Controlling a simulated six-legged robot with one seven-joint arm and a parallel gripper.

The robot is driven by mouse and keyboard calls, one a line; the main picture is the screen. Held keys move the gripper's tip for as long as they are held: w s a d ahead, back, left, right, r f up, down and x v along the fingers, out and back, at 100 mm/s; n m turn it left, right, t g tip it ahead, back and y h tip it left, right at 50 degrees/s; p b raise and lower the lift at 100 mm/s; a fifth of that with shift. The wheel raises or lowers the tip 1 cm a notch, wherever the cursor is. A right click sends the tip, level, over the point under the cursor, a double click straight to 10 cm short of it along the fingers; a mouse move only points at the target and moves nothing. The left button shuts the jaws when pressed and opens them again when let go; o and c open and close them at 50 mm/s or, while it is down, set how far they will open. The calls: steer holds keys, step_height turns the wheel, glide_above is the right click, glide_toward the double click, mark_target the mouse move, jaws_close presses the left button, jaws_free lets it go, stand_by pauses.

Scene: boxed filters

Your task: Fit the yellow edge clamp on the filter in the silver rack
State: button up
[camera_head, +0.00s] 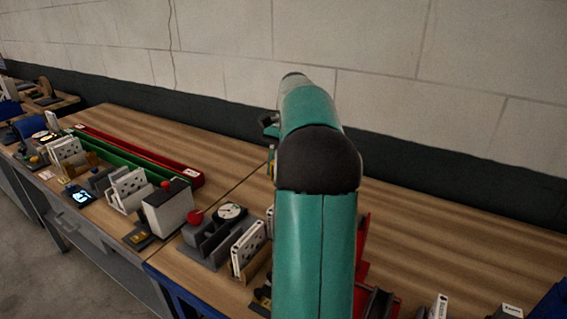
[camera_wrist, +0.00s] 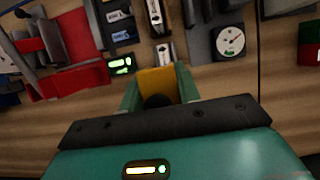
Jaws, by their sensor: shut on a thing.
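My gripper (camera_wrist: 157,77) shows in the wrist view with its two green fingers shut on the yellow edge clamp (camera_wrist: 159,87). It holds the clamp over the bench, and a dark round part covers the clamp's near side. Just beyond the clamp, a pale slotted piece (camera_wrist: 165,53) shows, with a white filter (camera_wrist: 155,14) further up. In the head view, white filters (camera_head: 128,186) stand upright in a pale rack at left, and another filter (camera_head: 248,246) stands in a grey rack just left of my arm. I cannot tell which is the silver rack.
A round dial gauge (camera_wrist: 230,41) stands right of the clamp, also seen in the head view (camera_head: 230,211). A red holder (camera_wrist: 75,78) and a lit display (camera_wrist: 120,65) lie to the left. Long red (camera_head: 150,152) and green (camera_head: 115,158) trays lie further left. The bench's back is clear.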

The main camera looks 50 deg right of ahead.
steer(key=shift+w+a+r, duration=0.1)
steer(key=shift+w+a, duration=0.1)
steer(key=shift+a, duration=0.05)
steer(key=shift+f, duration=3.65)
step_height(320, 180, down, 6)
stand_by(2.0)
steer(key=o, duration=1.2)
steer(key=shift+c, duration=0.2)
